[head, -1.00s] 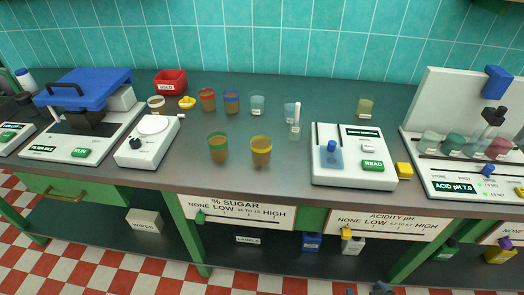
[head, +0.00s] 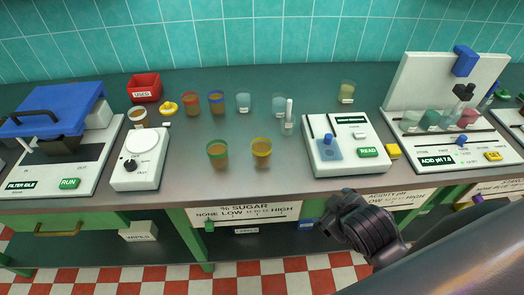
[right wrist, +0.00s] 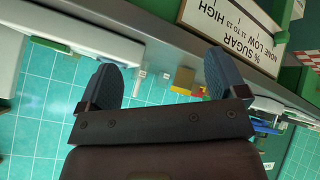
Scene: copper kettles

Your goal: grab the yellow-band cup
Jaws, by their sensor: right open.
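The yellow-band cup (head: 261,151) stands upright near the front of the counter in the head view, holding brown liquid. A green-band cup (head: 217,155) stands just to its left. My right gripper (head: 340,207) is in front of the counter edge, lower and to the right of the yellow-band cup, clear of it. In the right wrist view its two fingers (right wrist: 160,82) are wide apart with nothing held between them. A small yellowish thing shows beyond them, too small to name. My left gripper is not in view.
A red-band cup (head: 191,103) and a blue-band cup (head: 216,102) stand farther back. A white READ instrument (head: 350,170) is right of the yellow-band cup. A white scale (head: 140,165) is at left. The counter in front of the cup is clear.

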